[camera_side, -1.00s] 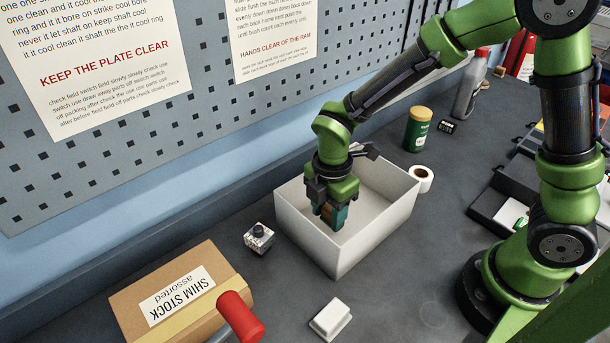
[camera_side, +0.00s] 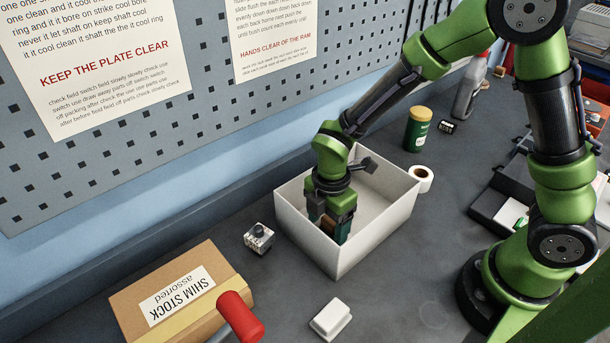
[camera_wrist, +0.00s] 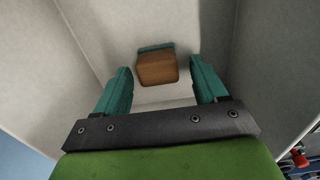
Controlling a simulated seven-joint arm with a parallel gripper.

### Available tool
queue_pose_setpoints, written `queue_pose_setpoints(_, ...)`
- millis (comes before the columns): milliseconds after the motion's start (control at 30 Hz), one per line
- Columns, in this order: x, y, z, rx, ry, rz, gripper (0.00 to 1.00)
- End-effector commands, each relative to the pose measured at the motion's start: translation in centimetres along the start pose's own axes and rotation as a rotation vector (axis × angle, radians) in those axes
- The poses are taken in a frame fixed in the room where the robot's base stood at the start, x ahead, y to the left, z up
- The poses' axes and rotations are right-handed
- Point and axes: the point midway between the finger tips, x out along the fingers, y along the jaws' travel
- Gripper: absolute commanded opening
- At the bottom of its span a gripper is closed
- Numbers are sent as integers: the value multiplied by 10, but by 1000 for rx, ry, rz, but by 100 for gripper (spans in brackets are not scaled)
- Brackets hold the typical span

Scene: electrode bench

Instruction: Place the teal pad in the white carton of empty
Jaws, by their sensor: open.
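The white carton (camera_side: 376,231) stands open-topped on the bench, and my gripper (camera_side: 330,224) reaches down inside it. In the wrist view, my gripper's teal fingers (camera_wrist: 160,88) are apart, with a clear gap on each side of a brown block with a teal edge (camera_wrist: 157,68). That block, which appears to be the teal pad, is inside the carton against its pale inner surface. Its brown face also shows between the fingers in the side view (camera_side: 328,225). Whether it rests flat on the carton floor is hard to tell.
A shim stock box (camera_side: 185,295) and a red-handled tool (camera_side: 240,315) are at front left. A small metal device (camera_side: 259,238) stands left of the carton, a white block (camera_side: 331,319) in front. A tape roll (camera_side: 421,179) and green jar (camera_side: 417,130) stand behind right.

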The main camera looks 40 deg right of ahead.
Motion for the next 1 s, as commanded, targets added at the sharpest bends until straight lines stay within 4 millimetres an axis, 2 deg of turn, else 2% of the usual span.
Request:
queue_pose_setpoints(167, -9, 1, 0, 0, 2, 4, 72)
queue_pose_setpoints(267, -24, 1, 0, 0, 2, 6, 72)
queue_pose_setpoints(600, -96, 1, 0, 0, 2, 6, 72)
queue_pose_setpoints(833, -121, 0, 0, 5, 1, 3, 72)
queue_pose_setpoints(933, -132, -2, 6, 81, 15, 25, 72)
queue_pose_setpoints(1000, -146, -7, 16, 214, 40, 64, 72)
